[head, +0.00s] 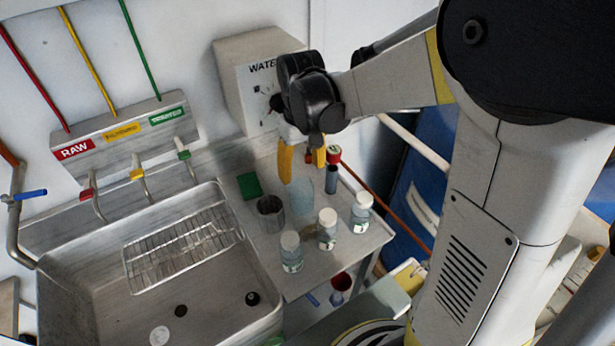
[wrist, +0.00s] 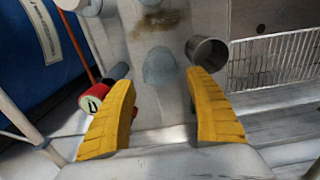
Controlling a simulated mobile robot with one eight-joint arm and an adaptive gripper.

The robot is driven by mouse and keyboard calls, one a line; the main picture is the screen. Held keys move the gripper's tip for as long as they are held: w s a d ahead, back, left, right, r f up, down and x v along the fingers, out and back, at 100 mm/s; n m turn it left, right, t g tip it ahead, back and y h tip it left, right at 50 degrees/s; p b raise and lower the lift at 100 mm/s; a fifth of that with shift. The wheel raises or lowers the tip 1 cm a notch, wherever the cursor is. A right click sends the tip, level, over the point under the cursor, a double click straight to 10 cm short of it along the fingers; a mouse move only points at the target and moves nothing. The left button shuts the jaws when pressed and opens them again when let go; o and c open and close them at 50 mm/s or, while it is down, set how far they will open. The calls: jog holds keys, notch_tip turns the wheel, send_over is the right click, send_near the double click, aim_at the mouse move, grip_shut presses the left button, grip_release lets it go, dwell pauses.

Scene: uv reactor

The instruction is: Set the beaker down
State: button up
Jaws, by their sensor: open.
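The beaker (head: 302,196) is a pale blue, see-through vessel that appears to stand on the steel counter beside the sink. It also shows in the wrist view (wrist: 160,66), centred between and just beyond my yellow fingertips. My gripper (head: 302,168) is open above the beaker, its fingers pointing down. In the wrist view my gripper (wrist: 161,84) has a finger to each side, with visible gaps to the beaker. The beaker's clear wall makes its rim hard to see.
A metal cup (head: 271,214) stands close left of the beaker. Several white-capped bottles (head: 327,230) stand in front, and a red-capped tube (head: 332,172) behind right. The sink (head: 205,300) with a wire rack (head: 184,246) is left. A green sponge (head: 249,185) lies near the wall.

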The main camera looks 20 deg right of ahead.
jog(key=s+r+m+t, duration=0.2)
jog(key=s+r+t, duration=0.5)
jog(key=s, duration=0.7)
notch_tip(320, 180, up, 2)
jog(key=shift+d+r, duration=0.1)
jog(key=shift+d, duration=0.15)
